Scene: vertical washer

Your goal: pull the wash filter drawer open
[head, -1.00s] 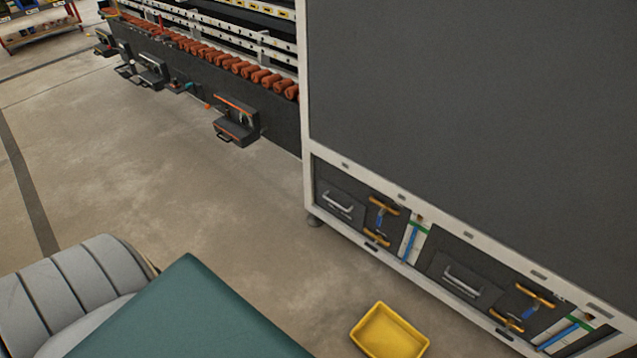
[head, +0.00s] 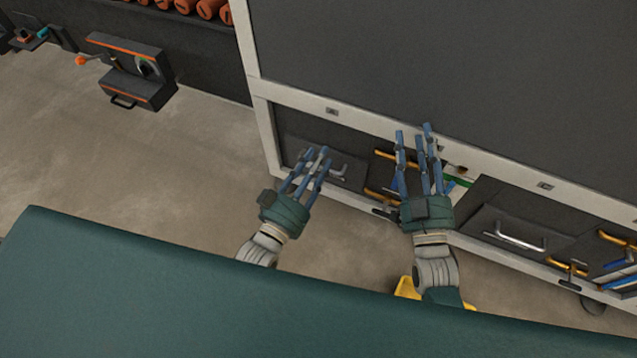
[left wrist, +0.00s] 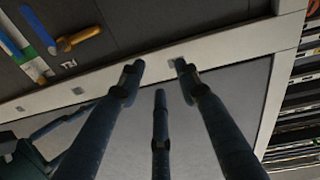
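Two dark drawer fronts with silver bar handles sit low in the white-framed machine. The left drawer front (head: 300,146) has its handle (head: 338,172) partly behind my left fingers. The right drawer front (head: 480,212) has a fully visible handle (head: 520,238). No label shows which is the wash filter drawer. My left gripper (head: 312,160) is open, its fingers spread over the left drawer's handle area; contact cannot be told. In the left wrist view its three fingers (left wrist: 158,78) are apart and empty. My right gripper (head: 415,140) is open in front of the gold handles between the drawers.
Gold handles (head: 395,158) and a green pipe fitting (head: 458,181) lie between the drawers. A yellow bin (head: 408,288) is on the floor, partly hidden by my arm.

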